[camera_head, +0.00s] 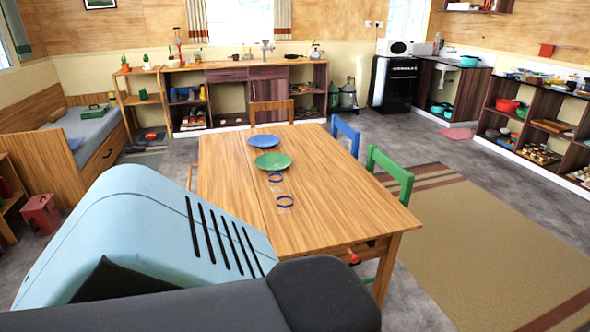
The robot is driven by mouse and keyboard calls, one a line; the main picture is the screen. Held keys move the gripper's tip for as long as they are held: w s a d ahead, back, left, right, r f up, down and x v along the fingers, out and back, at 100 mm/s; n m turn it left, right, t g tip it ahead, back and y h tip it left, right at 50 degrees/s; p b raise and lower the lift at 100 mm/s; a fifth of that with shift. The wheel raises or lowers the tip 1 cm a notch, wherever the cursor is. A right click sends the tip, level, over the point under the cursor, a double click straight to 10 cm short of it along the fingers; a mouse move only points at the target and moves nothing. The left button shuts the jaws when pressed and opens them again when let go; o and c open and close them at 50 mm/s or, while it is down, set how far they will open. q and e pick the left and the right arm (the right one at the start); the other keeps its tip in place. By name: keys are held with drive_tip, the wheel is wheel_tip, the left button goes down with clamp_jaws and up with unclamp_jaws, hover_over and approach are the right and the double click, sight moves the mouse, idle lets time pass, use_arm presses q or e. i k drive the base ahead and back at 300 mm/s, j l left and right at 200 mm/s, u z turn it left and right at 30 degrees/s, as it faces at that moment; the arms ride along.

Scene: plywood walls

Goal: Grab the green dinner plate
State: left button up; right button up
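The green dinner plate (273,161) lies flat on the wooden table (330,205), near the table's middle. A blue plate (263,141) lies just behind it on the same table. Two clear glasses with blue rims, a nearer glass (285,204) and a farther glass (276,183), stand in front of the green plate. The green plate is fully in sight with nothing on it. Neither of my grippers shows in the head view.
A green chair (391,172) and a blue chair (345,136) stand at the table's right side. A wooden chair (271,112) stands behind it. Open floor with a rug (480,240) lies to the right. My own light blue and black parts cover the lower left.

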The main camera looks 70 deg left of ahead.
sight(264, 160)
drive_tip(key=u, duration=2.1)
